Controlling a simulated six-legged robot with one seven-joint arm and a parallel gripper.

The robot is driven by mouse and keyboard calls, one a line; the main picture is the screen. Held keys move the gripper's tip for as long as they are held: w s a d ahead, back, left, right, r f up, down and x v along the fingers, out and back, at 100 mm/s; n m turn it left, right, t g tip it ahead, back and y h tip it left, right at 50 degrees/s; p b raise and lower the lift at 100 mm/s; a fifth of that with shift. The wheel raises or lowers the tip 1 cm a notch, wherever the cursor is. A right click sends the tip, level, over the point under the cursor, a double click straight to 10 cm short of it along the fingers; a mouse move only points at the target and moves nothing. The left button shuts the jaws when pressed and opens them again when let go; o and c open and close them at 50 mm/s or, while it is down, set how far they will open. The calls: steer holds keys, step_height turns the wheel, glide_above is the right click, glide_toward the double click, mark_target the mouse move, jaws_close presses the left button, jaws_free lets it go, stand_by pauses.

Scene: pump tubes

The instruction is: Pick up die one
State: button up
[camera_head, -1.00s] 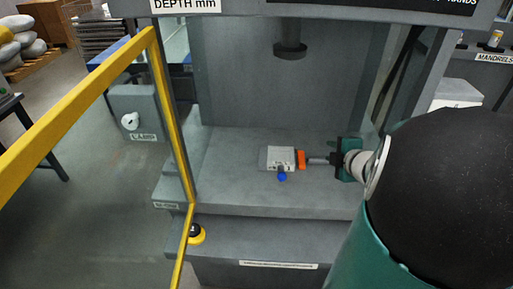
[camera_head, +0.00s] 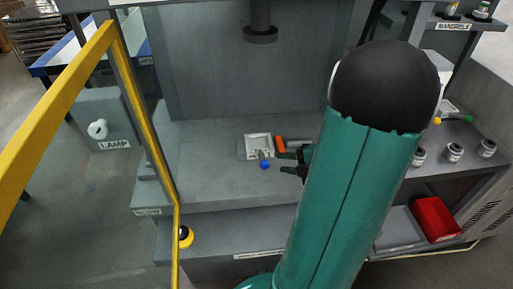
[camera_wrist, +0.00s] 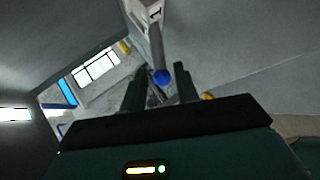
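Die one is a pale grey block (camera_head: 258,146) lying on the grey press bed. In the wrist view its face (camera_wrist: 150,13) bears a "1". A grey rod with a blue ball end (camera_head: 265,165) sticks out from its near side. My gripper (camera_head: 285,163) is just right of the blue ball, over the bed. In the wrist view its two dark green fingers (camera_wrist: 160,77) stand apart, with the blue ball (camera_wrist: 162,77) seen in the gap. I cannot tell whether the ball is between the fingers or beyond them. No contact shows.
An orange-ended grey rod (camera_head: 281,145) sits right beside the die. The press ram (camera_head: 260,34) hangs above, behind the die. A yellow guard rail (camera_head: 137,100) stands at left. A red bin (camera_head: 437,218) and several small fittings (camera_head: 453,152) are at right.

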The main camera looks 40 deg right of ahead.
mark_target(262, 159)
steer(key=x, duration=1)
steer(key=shift+d, duration=0.2)
steer(key=shift+r, duration=0.1)
steer(key=shift+c, duration=0.4)
jaws_close()
